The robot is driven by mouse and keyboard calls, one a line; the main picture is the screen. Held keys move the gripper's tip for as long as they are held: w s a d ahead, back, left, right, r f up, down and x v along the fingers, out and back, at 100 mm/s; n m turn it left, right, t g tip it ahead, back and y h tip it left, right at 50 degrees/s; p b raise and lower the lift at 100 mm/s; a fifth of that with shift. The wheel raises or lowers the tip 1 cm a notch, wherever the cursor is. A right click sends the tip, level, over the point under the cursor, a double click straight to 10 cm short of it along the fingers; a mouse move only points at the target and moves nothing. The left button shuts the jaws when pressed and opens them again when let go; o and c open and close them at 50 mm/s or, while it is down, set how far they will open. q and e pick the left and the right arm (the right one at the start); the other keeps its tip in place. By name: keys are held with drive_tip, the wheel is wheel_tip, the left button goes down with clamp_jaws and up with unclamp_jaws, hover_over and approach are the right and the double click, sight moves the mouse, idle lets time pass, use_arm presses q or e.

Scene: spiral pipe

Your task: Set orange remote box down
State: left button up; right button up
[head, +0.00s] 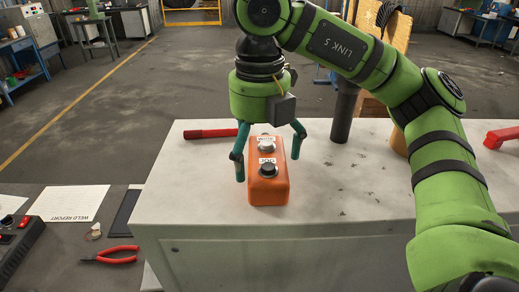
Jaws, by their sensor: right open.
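My right gripper (268,163) hangs over the box from above and is open. One teal finger is to the left of the box and the other to the right, with a visible gap on the right side. Whether the left finger touches the box is unclear. My left gripper does not show.
A red-handled tool (208,133) lies on the top's back left edge. A dark upright cylinder (344,112) stands at the back. Another red object (500,137) is at the far right. A lower table at left holds red pliers (112,255) and a weld report sheet (68,204).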

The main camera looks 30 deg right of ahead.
sight(259, 155)
drive_tip(key=shift+r, duration=0.1)
wheel_tip(259, 155, up, 12)
idle(0.7)
